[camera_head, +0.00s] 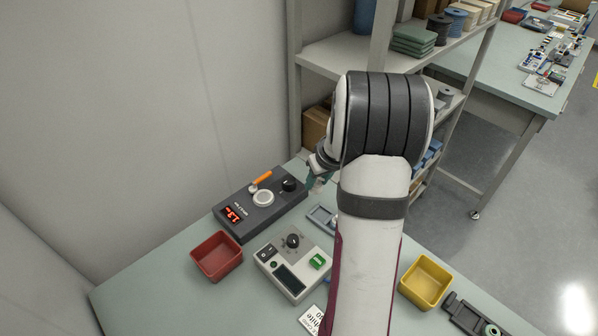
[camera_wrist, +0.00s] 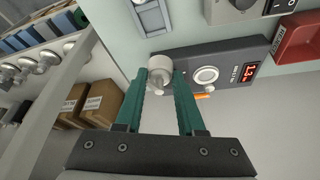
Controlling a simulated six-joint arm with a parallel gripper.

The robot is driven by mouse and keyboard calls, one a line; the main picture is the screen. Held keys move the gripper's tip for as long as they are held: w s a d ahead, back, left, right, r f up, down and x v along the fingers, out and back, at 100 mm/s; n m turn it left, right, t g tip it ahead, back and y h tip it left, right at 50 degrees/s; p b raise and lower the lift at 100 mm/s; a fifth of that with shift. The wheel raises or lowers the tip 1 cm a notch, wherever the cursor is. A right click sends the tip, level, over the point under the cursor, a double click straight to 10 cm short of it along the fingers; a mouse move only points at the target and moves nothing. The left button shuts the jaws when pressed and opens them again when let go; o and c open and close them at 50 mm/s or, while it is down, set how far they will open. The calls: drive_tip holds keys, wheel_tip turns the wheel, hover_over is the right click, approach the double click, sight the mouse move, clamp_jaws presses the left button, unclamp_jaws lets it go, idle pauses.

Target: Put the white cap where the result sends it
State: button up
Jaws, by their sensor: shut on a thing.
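My gripper (camera_wrist: 165,82) has green fingers and is shut on the white cap (camera_wrist: 159,65), held at the fingertips in the wrist view. In the head view my gripper (camera_head: 316,183) is mostly hidden behind my arm, just right of the dark meter box (camera_head: 232,203). That box has a white round pad (camera_head: 263,198), a black knob, an orange-handled part and a lit red display that seems to read 1.3. The red bin (camera_head: 217,257) stands left of the control box (camera_head: 293,264). The yellow bin (camera_head: 427,283) is right of my arm. Both bins look empty.
A printed card (camera_head: 312,319) lies at the front. A small grey tray (camera_head: 321,216) is partly behind my arm. A dark fixture (camera_head: 468,314) with a green ring sits at front right. A shelf rack (camera_head: 335,55) with boxes stands behind the table.

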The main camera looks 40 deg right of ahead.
drive_tip(key=shift+n+t, duration=0.3)
drive_tip(key=shift+n, duration=0.6)
drive_tip(key=shift+s+d+f, duration=0.2)
drive_tip(key=shift+d+f, duration=0.05)
drive_tip(key=shift+f, duration=1.3)
drive_tip(key=shift+s+d+f, duration=0.25)
drive_tip(key=shift+f, duration=1.35)
drive_tip(key=shift+s+d+f, duration=0.2)
drive_tip(key=shift+d+f, duration=0.05)
drive_tip(key=shift+f, duration=1.3)
drive_tip(key=shift+f, duration=0.25)
drive_tip(key=shift+f, duration=0.35)
drive_tip(key=o, duration=0.9)
